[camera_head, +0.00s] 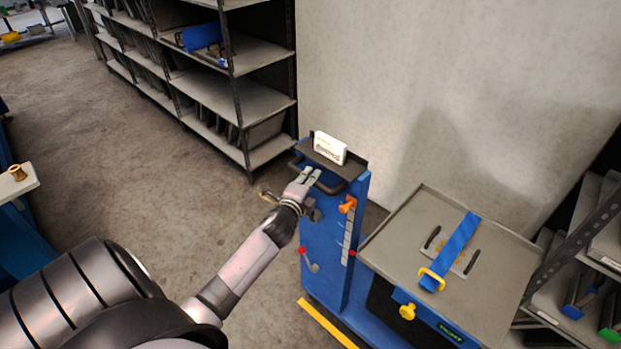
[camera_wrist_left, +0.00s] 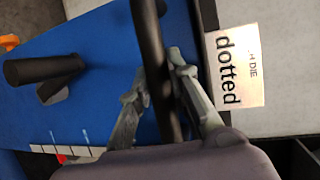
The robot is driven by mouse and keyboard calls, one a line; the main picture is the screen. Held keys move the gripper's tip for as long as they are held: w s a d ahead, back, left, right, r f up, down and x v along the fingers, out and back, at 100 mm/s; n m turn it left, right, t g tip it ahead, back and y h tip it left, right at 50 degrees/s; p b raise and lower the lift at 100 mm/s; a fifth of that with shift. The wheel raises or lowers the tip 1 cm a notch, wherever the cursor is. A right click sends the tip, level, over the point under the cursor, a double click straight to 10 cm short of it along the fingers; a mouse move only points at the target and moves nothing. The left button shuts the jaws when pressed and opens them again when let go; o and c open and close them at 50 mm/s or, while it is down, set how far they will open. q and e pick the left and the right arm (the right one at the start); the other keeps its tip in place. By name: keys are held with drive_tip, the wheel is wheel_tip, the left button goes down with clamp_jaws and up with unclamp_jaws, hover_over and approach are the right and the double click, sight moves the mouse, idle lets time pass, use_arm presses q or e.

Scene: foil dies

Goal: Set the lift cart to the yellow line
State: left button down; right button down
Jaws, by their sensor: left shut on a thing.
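The blue lift cart (camera_head: 322,235) stands against the pale wall, with a grey tray-like platform (camera_head: 390,240) on its right side. A yellow line (camera_head: 327,322) runs along the foot of the cart. The cart's column carries a pale marked scale (camera_head: 347,235) and an orange pointer (camera_head: 347,205) near its top. My left gripper (camera_head: 308,178) is shut on the cart's black handle bar (camera_head: 330,187). In the left wrist view the bar (camera_wrist_left: 152,60) passes between the fingers (camera_wrist_left: 155,90). My right gripper is out of view.
A blue strap (camera_head: 458,245) with a yellow ring lies across the platform. A white card (camera_head: 330,148) stands on the cart's top; its wrist-view face (camera_wrist_left: 236,68) reads "dotted". Shelves (camera_head: 230,95) stand behind, with another rack (camera_head: 590,255) at right. Floor left of the cart is clear.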

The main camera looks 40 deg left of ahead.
use_arm(q)
drive_tip(key=shift+w, duration=0.15)
drive_tip(key=c, duration=1.9)
unclamp_jaws()
drive_tip(key=o, duration=0.4)
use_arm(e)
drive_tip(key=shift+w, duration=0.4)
use_arm(q)
drive_tip(key=v, duration=1.2)
